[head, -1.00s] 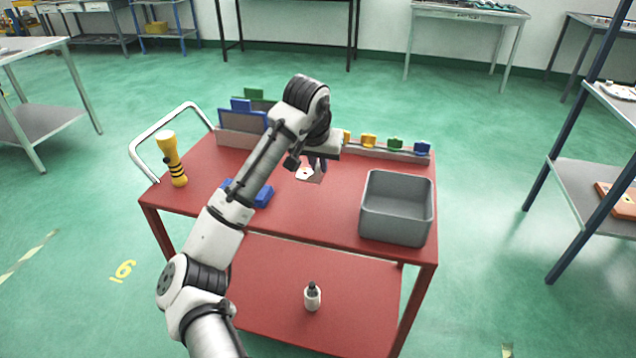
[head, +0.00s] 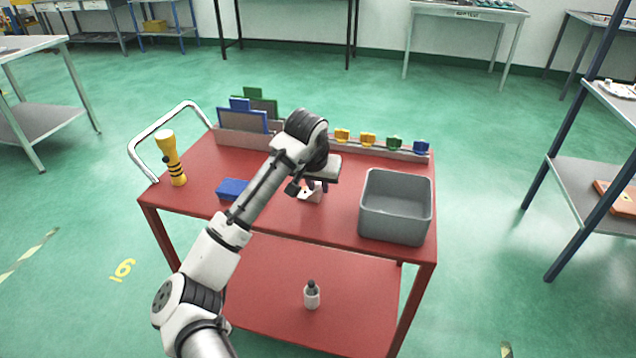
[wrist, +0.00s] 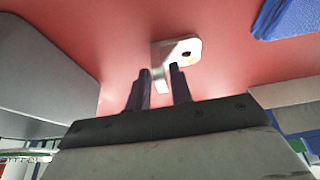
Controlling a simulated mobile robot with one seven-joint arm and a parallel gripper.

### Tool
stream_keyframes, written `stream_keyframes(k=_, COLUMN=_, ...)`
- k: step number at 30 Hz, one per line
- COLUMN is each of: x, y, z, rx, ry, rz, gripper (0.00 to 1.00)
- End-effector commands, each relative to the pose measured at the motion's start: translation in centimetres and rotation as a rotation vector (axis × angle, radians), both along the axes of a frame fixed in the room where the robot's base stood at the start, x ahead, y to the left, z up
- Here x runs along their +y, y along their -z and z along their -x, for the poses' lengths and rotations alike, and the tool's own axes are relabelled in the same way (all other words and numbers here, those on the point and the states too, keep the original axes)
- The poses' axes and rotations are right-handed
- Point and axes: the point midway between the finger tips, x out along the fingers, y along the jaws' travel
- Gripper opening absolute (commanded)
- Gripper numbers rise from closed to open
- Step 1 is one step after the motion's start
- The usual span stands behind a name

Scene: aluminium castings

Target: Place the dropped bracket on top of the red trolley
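The bracket (head: 307,194) is a small pale metal piece with a flat plate and an upturned flange. It sits at the red trolley's top (head: 285,217), near the middle. My gripper (head: 317,187) is directly above it, pointing down. In the wrist view, the bracket's plate with a dark hole (wrist: 185,50) lies just beyond my fingertips (wrist: 160,72). The flange stands between the two fingers, with narrow gaps seeming to show beside it. My fingers look parted around it; contact is hard to see.
A grey bin (head: 396,225) stands right of the bracket, and a blue block (head: 232,188) left of it. A yellow torch (head: 171,160) stands at the left edge. Racks with coloured pieces (head: 368,140) line the back. A small bottle (head: 311,295) stands on the lower shelf.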

Motion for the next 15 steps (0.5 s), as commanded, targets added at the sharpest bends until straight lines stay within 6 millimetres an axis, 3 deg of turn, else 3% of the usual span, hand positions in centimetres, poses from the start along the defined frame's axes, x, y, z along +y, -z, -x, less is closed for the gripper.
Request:
stream_keyframes(k=10, x=0.0, y=-0.1, z=0.0, rx=0.000, ry=0.000, rz=-0.001, gripper=0.32)
stream_keyframes(k=15, x=0.1, y=-1.3, z=0.4, rx=-0.001, ry=0.000, rz=-0.001, gripper=0.32)
